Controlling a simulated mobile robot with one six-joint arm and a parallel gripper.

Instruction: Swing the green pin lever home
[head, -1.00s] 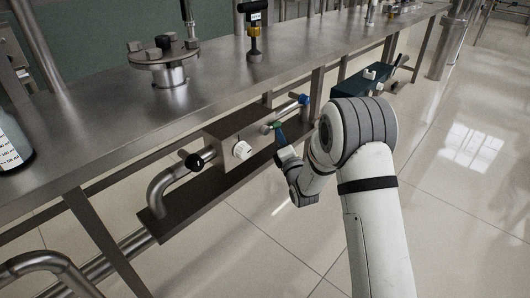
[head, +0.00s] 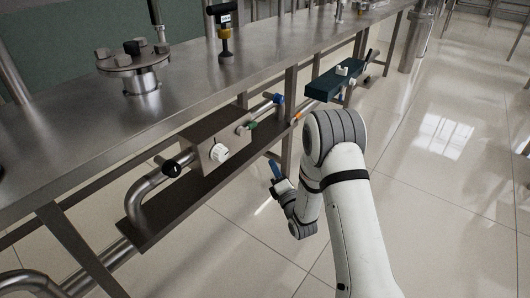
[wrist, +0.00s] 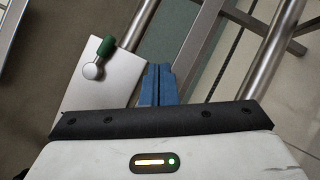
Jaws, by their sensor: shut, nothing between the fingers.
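The green pin lever (head: 251,126) sticks out from the right end of the metal box (head: 190,140) under the bench. In the wrist view the green lever (wrist: 106,45) is at upper left, beside a round metal knob (wrist: 92,71) over the box's pale face (wrist: 120,75). My gripper (head: 274,167) is below and to the right of the lever in the head view, apart from it. In the wrist view its blue fingers (wrist: 158,84) are together, with nothing between them, to the right of and below the lever.
A dark teal block (head: 335,82) sits farther right.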

